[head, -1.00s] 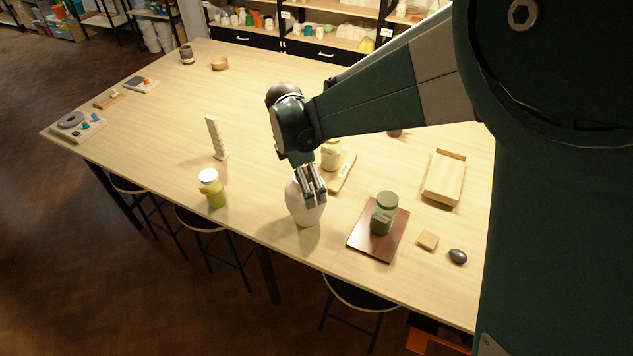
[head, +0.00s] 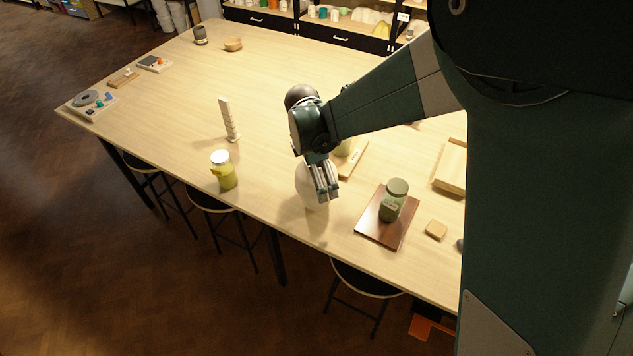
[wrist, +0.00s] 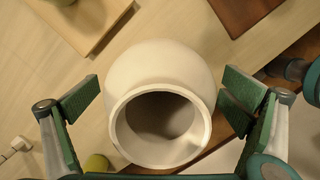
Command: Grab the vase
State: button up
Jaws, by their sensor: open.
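The white vase (head: 308,187) stands upright on the wooden table (head: 262,110), close to its front edge. In the head view my gripper (head: 328,194) is in front of the vase and hides part of it. In the wrist view the vase (wrist: 155,65) is seen from above, its round dark mouth toward me. My gripper (wrist: 158,100) is open, with one green-padded finger on each side of the vase. A gap shows on the left side; the right finger is very close to the vase, and I cannot tell whether it touches.
Right of the vase, a green jar (head: 394,199) stands on a dark board (head: 372,232). Behind the vase is a light board (head: 352,160) with a pale jar. Stools (head: 208,198) stand along the front edge.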

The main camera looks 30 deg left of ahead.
dwell(0.4)
jog(key=c, duration=1.5)
jog(key=shift+r, duration=0.15)
jog(key=shift+r, duration=4.9)
